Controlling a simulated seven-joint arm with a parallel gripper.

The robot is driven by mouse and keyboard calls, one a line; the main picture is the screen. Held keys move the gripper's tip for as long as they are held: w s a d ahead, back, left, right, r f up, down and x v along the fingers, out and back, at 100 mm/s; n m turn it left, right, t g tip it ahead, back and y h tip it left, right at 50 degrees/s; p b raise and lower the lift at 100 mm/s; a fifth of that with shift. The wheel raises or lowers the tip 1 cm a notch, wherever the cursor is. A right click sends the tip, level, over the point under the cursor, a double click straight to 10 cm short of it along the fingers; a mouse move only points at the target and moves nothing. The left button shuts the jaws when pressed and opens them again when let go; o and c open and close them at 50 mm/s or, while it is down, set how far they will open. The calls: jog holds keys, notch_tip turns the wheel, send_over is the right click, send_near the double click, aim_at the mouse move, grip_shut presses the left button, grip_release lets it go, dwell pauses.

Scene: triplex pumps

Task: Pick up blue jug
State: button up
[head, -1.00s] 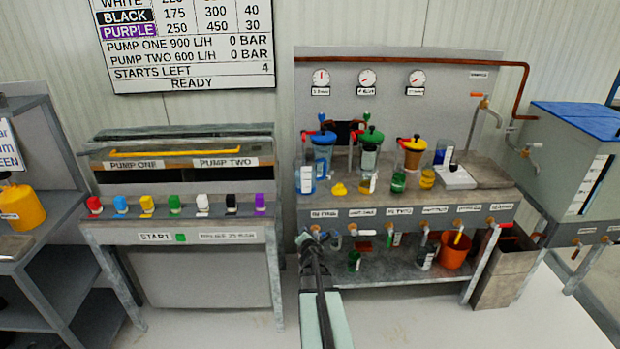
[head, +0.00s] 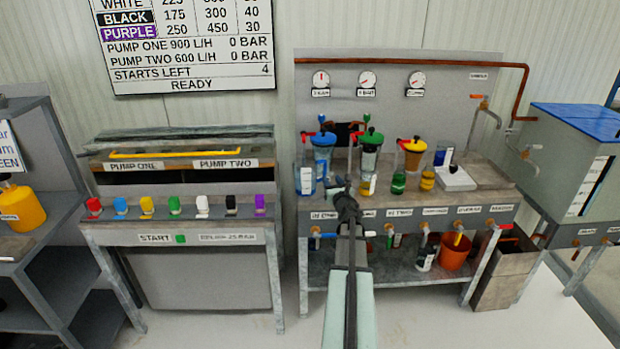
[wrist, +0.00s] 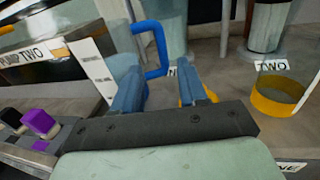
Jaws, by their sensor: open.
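The blue jug (head: 306,180) is a clear upright vessel with blue contents and a white label, at the front left of the pump bench top. In the wrist view its graduated label (wrist: 93,70) and its blue handle (wrist: 152,48) show close up. My gripper (head: 343,186) is just right of the jug in the head view, over the bench's front edge. In the wrist view my gripper (wrist: 158,72) is open, and the lower handle appears between its fingertips. I cannot tell whether the handle is inside the jaws. The fingers partly hide the jug's lower body.
A yellow ring-like vessel (wrist: 278,94) stands to the right in the wrist view. A small yellow item (wrist: 190,92) is partly behind the right finger. Lidded blue (head: 323,150) and green (head: 369,150) vessels stand behind. Colored blocks line the left bench.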

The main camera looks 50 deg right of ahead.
aim_at(326, 167)
jog(key=x, duration=0.5)
jog(key=shift+w+d, duration=0.15)
jog(key=shift+r+x, duration=0.15)
jog(key=shift+x, duration=1.15)
jog(key=shift+r+x, duration=0.2)
jog(key=shift+x, duration=1.1)
grip_shut()
